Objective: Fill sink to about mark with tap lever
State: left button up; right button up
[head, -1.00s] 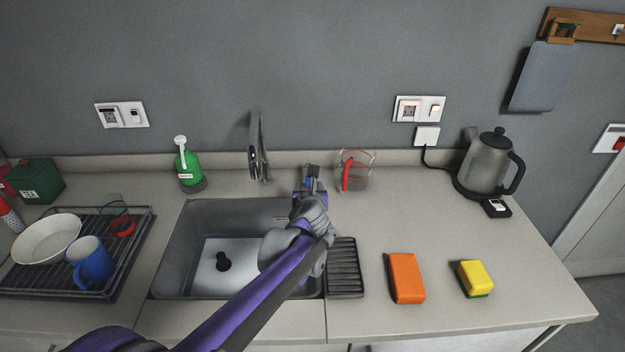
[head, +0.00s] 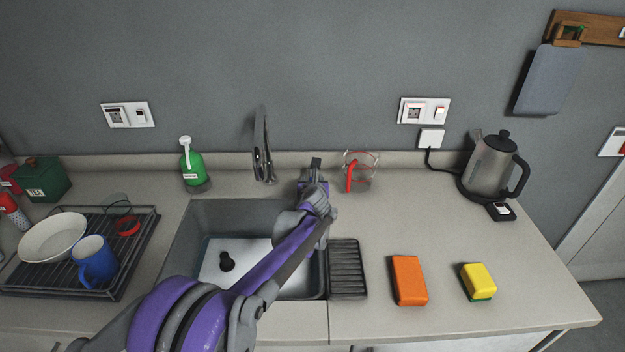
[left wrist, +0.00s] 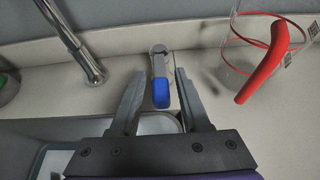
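The grey sink (head: 215,212) is set in the counter, with a dark plug-like knob (head: 227,260) over its pale bottom; I cannot tell the water level. The metal tap (head: 262,150) stands behind the sink, and no stream is clearly visible. It also shows in the left wrist view (left wrist: 78,45). The grey tap lever with a blue end (left wrist: 160,88) stands right of the tap. My left gripper (head: 314,182) is at the sink's back right corner. In the left wrist view the gripper (left wrist: 160,105) is open, its fingers either side of the lever's blue end, apart from it.
A clear jug with a red handle (head: 362,172) stands close right of my left gripper. A green soap bottle (head: 192,165) is left of the tap. A dish rack (head: 140,245), orange block (head: 409,280), yellow sponge (head: 478,280) and kettle (head: 490,165) stand around. The right counter has free room.

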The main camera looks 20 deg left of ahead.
pick_arm(q)
grip_shut()
dwell(1.2)
